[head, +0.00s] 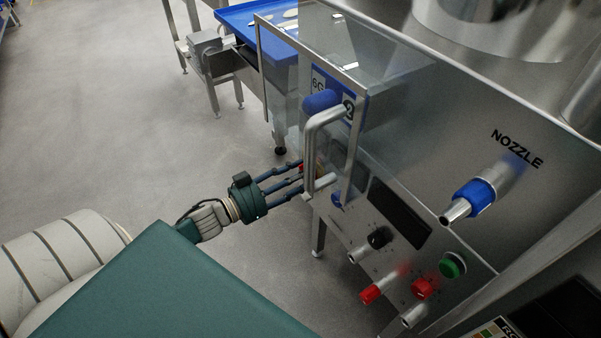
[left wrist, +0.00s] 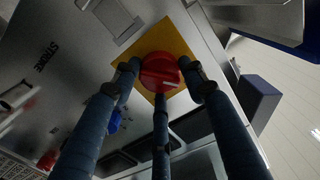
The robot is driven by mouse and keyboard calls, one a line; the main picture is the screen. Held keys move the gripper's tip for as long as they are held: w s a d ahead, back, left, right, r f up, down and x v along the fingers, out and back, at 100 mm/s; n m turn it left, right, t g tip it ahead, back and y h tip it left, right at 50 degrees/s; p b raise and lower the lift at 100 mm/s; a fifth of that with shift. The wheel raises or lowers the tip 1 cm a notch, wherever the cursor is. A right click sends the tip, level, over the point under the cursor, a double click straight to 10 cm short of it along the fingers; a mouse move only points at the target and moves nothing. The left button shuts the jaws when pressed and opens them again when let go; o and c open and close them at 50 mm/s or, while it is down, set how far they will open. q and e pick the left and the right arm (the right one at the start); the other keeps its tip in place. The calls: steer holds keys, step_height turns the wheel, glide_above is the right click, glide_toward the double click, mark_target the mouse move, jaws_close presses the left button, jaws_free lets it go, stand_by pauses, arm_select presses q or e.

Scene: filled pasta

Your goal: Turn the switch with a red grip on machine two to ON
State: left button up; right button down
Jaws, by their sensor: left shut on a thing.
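The switch with a red grip (left wrist: 159,66) sits on a yellow plate (left wrist: 181,44) on the machine's metal face in the left wrist view. A pale line crosses the grip at a slant; no ON mark is legible. My left gripper (left wrist: 160,78) has its three fingers closed around the red grip. In the head view, my left gripper (head: 298,179) reaches in from the left to the machine's side, beside the silver handle, and only a bit of red shows at its fingertips. My right gripper is not in view.
A silver handle (head: 312,150) on a clear guard stands close to my left fingers. The front panel has a red-tipped knob (head: 372,294), a red button (head: 422,288), a green button (head: 452,265) and a blue-collared nozzle (head: 473,197). Open floor (head: 130,120) lies left.

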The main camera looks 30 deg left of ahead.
arm_select(q)
steer(key=m+p, duration=0.1)
steer(key=m, duration=1.5)
steer(key=shift+d+m+p, duration=0.2)
steer(key=shift+m+p, duration=0.15)
steer(key=shift+m, duration=0.05)
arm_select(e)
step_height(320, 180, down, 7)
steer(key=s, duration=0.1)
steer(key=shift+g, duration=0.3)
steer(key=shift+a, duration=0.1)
arm_select(q)
steer(key=shift+d, duration=0.1)
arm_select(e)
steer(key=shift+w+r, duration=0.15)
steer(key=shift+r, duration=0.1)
arm_select(q)
steer(key=o, duration=1.1)
steer(key=shift+s+d, duration=0.1)
steer(key=shift+o, duration=0.2)
steer(key=shift+f, duration=0.1)
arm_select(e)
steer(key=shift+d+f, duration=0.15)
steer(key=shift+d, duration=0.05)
